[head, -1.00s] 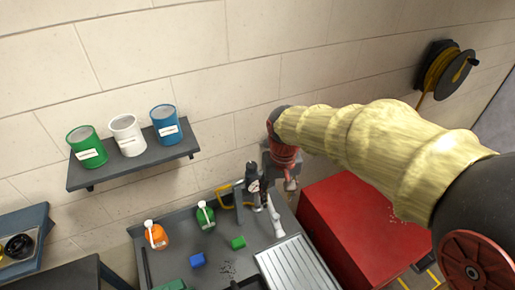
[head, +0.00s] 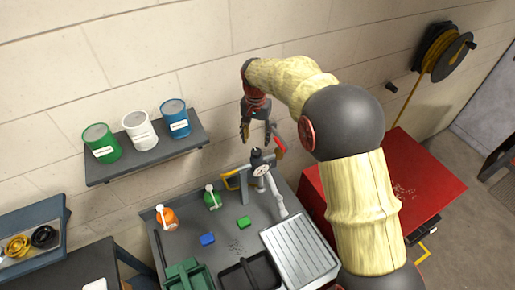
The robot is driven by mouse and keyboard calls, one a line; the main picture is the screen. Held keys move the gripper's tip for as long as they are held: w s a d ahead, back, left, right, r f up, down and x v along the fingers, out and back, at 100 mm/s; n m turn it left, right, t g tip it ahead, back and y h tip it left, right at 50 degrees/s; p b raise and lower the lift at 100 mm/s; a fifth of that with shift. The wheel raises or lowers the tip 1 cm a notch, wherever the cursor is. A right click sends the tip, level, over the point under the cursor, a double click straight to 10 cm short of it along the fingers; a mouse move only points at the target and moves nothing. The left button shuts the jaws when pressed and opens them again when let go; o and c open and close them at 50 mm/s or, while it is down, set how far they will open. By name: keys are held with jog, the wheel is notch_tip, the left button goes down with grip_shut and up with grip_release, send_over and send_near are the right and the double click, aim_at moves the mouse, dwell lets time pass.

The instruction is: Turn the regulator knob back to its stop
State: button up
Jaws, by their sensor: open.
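The regulator (head: 261,170) stands at the back of the grey workbench, with a round white-faced gauge and a dark knob (head: 256,154) on top. A pale pipe runs down from it toward the ribbed metal tray. My gripper (head: 256,134) points down from the bent arm, with its two dark fingers spread and nothing between them. In the head view it appears just above the knob, apart from it; the depth between them is hard to judge. The knob's turn position is too small to read.
A red cabinet (head: 425,185) stands right of the bench. Orange (head: 166,219) and green (head: 212,198) bottles, small blue and green blocks and dark bins are on the bench. A wall shelf (head: 150,158) holds three cans. A red-handled item (head: 280,143) is close right of my gripper.

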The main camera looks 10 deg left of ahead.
aim_at(256, 150)
notch_tip(256, 150, down, 7)
jog(key=shift+r+p, duration=0.15)
jog(key=shift+p, duration=0.6)
jog(key=shift+c, duration=0.7)
jog(key=c, duration=1)
